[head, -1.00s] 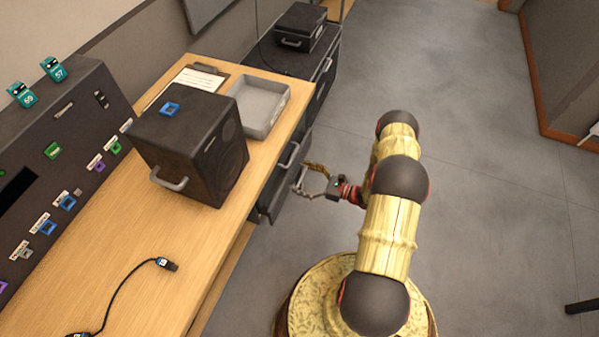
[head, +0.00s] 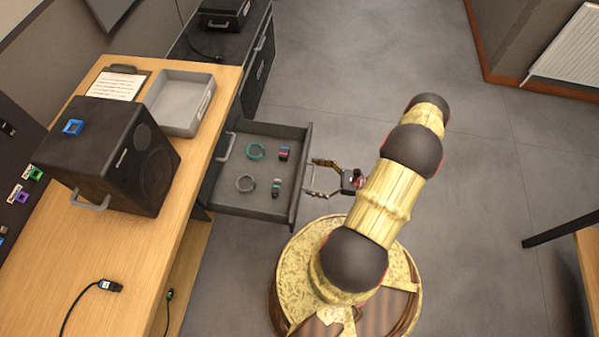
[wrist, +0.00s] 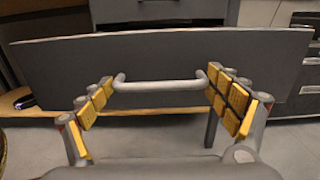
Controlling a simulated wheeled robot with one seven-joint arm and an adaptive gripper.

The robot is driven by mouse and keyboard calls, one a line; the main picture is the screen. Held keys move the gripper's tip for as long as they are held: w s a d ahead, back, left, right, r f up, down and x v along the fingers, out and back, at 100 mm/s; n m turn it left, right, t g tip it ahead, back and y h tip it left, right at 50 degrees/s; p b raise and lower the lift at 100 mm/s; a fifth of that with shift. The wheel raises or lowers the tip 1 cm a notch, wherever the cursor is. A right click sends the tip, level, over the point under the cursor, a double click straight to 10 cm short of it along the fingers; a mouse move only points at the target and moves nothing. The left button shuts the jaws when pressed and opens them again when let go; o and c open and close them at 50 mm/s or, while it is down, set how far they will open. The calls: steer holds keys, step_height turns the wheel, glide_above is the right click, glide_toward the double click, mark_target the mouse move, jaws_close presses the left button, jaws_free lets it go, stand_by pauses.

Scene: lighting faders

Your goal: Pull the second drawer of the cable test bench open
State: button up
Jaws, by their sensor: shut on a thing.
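The drawer of the cable test bench stands far out from under the wooden top, with its grey front (head: 302,170) facing my arm. In the wrist view the drawer front (wrist: 60,68) spans the picture, with a pale bar handle (wrist: 160,87) across its middle. My gripper (head: 309,178) is shut on this handle, with yellow finger pads at its two ends. Another bar handle (head: 228,147) shows above the open drawer, close to the bench edge.
A black speaker box (head: 110,150) and a grey tray (head: 176,104) stand on the bench top (head: 120,255). A dark cabinet (head: 262,50) stands beyond the bench. A dark bar and wooden edge (head: 585,250) are at right. Grey floor behind my arm is clear.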

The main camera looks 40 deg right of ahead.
steer(key=shift+d+v, duration=0.25)
steer(key=shift+v, duration=2.45)
steer(key=shift+w+r, duration=0.2)
steer(key=shift+w, duration=0.05)
steer(key=o, duration=1.4)
steer(key=shift+a+f, duration=0.15)
steer(key=shift+a, duration=0.05)
steer(key=v, duration=1.2)
